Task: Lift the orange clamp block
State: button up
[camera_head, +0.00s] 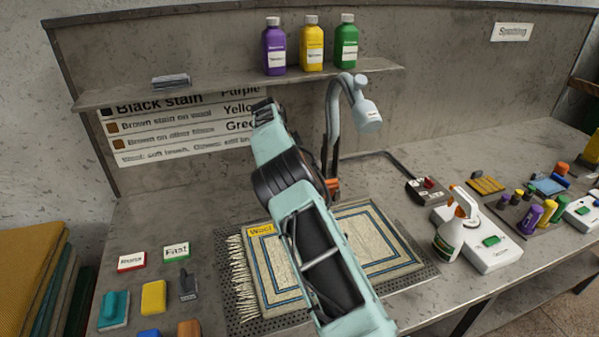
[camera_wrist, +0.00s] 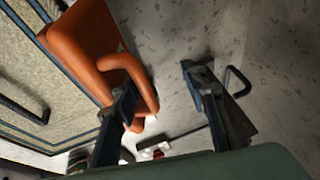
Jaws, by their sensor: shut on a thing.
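The orange clamp block (camera_wrist: 85,42) shows large at the upper left of the wrist view, beside the rug, with a rounded orange loop handle. In the head view a small part of the orange clamp block (camera_head: 333,185) shows just right of my arm, near the rug's back edge. My gripper (camera_wrist: 166,90) is shut on the block's handle: the left finger passes through the loop, and the loop's outer bar lies between the fingers. In the head view my arm hides most of the block and gripper. Whether the block touches the surface below cannot be told.
The patterned rug (camera_head: 375,240) lies on a perforated mat (camera_head: 412,262) under my arm. A grey lamp-like fixture (camera_head: 368,115) stands close behind. A spray bottle (camera_head: 455,228) stands right, and a yellow block (camera_head: 153,297) lies left. Bottles line the shelf (camera_head: 205,88).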

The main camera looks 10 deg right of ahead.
jog(key=v, duration=1.2)
